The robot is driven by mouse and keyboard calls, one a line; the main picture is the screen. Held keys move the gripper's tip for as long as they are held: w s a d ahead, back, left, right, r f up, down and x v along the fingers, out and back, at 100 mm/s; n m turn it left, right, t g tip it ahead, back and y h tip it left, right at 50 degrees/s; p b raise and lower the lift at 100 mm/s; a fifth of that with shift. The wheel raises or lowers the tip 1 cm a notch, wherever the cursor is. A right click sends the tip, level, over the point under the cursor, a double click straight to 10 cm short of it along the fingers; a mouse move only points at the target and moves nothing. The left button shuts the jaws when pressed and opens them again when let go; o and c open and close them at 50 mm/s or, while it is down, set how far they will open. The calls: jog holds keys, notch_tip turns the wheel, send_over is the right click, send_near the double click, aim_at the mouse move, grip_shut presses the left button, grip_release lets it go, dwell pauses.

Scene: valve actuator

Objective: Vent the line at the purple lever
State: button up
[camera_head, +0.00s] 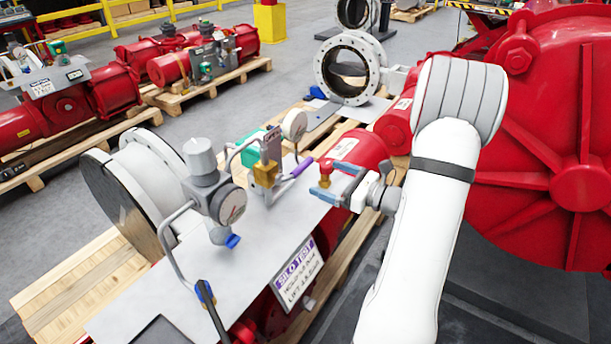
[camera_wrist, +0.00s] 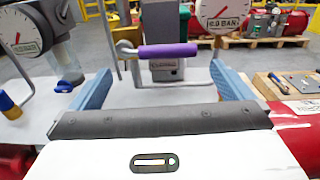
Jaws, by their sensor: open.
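The purple lever (camera_head: 302,167) is a short purple-sleeved handle beside the brass and grey valve block (camera_head: 265,172) on the panel. In the wrist view the purple lever (camera_wrist: 168,50) lies horizontal, on a bent metal rod. My gripper (camera_head: 324,182) is open, with blue fingers, just right of the lever in the head view. In the wrist view the lever appears ahead of and between the spread fingers of my gripper (camera_wrist: 163,88). I see no contact. The gripper's white body hides the panel below it.
A round gauge (camera_head: 229,205) and a blue lever (camera_head: 234,241) sit left on the grey panel (camera_head: 150,305). Another gauge (camera_head: 294,125) stands behind the purple lever. A red-capped brass fitting (camera_head: 326,170) shows close by my fingers. A large red housing (camera_head: 575,185) fills the right.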

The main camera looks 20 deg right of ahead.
aim_at(305, 167)
jog(key=x, duration=0.7)
jog(key=shift+w+d+f, duration=0.1)
jog(key=shift+w+d, duration=0.15)
jog(key=shift+w, duration=0.25)
jog(key=shift+c, duration=0.6)
